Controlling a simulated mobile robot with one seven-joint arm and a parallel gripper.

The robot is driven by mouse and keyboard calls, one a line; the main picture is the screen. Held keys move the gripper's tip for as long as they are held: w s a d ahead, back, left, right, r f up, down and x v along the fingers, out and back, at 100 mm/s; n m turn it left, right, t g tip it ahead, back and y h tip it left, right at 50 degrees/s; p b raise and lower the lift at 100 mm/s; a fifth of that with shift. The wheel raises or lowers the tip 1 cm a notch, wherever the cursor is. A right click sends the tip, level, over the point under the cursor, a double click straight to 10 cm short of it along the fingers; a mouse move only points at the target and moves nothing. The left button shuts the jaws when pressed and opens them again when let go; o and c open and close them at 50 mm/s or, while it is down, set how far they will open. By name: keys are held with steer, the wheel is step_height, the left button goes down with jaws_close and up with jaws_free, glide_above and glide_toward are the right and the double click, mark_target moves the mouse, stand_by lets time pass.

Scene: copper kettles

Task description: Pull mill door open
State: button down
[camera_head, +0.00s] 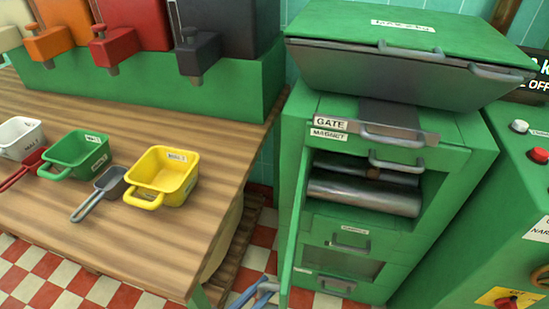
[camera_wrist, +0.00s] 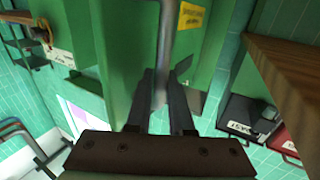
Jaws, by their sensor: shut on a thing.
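The green mill (camera_head: 460,150) stands right of the wooden table in the head view. Its door (camera_head: 293,235) is swung outward and seen nearly edge-on at the left of the opening. The steel rollers (camera_head: 365,195) inside are exposed. In the wrist view my gripper (camera_wrist: 161,88) is shut on a grey bar-shaped handle (camera_wrist: 166,40), which runs up between its two dark fingers. Green panelling lies behind the handle, with a yellow label (camera_wrist: 191,17) beside it. The gripper and handle are not clearly visible in the head view.
The wooden table (camera_head: 110,235) holds green (camera_head: 78,152) and yellow scoops (camera_head: 163,175), beneath colored dispensers. A green control panel (camera_head: 525,200) stands close on the right. Checkered floor (camera_head: 60,275) shows in front of the table.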

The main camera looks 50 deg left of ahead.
steer(key=shift+a+r, duration=0.15)
steer(key=shift+a, duration=0.25)
steer(key=c, duration=0.8)
jaws_free()
steer(key=shift+s, duration=0.1)
steer(key=s, duration=1.3)
steer(key=shift+d, duration=0.4)
